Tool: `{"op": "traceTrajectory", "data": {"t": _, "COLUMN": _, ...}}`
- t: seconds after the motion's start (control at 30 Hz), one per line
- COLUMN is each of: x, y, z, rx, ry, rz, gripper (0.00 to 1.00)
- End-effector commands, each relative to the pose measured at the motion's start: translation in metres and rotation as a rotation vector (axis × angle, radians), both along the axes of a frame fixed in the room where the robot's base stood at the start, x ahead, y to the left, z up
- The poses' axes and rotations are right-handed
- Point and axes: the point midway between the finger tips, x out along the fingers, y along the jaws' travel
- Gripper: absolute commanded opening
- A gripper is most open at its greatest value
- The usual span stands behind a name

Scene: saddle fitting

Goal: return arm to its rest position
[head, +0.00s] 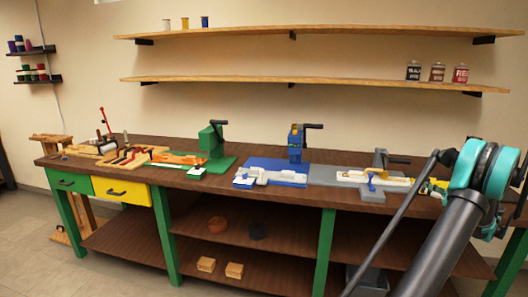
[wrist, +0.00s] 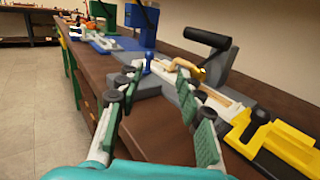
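My gripper (wrist: 157,82) is open in the wrist view. Its two green-padded fingers stand apart with nothing held between them. Beyond the fingertips is a grey fixture (wrist: 218,68) with a black-handled lever, a light wooden piece and a brass-coloured part. A small blue knob (wrist: 148,62) shows just past the fingers; I cannot tell exact clearance. In the head view my arm (head: 440,240) rises from the lower right to a teal joint over the bench's right end. My gripper is not clearly seen there. The same grey fixture (head: 374,194) shows left of the arm.
The bench (head: 290,188) runs along the wall, with a blue fixture (head: 295,145) and a green fixture (head: 216,140) further left. A yellow-and-black item (wrist: 280,145) lies at right in the wrist view. Two wall shelves (head: 300,83) hang above. Floor at front left is clear.

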Motion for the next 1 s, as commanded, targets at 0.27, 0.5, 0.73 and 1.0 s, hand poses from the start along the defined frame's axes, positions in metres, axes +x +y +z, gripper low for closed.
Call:
{"op": "traceTrajectory", "data": {"t": 0.27, "x": 0.038, "y": 0.026, "z": 0.051, "rx": 0.155, "ry": -0.013, "rz": -0.108, "gripper": 0.37}}
{"op": "traceTrajectory", "data": {"t": 0.5, "x": 0.074, "y": 0.058, "z": 0.118, "rx": 0.439, "ry": -0.015, "rz": -0.256, "gripper": 0.37}}
{"op": "traceTrajectory", "data": {"t": 0.73, "x": 0.086, "y": 0.100, "z": 0.178, "rx": 0.960, "ry": 0.036, "rz": -0.439, "gripper": 0.37}}
{"op": "traceTrajectory", "data": {"t": 1.0, "x": 0.047, "y": 0.155, "z": 0.155, "rx": 1.642, "ry": 0.208, "rz": -0.634, "gripper": 0.37}}
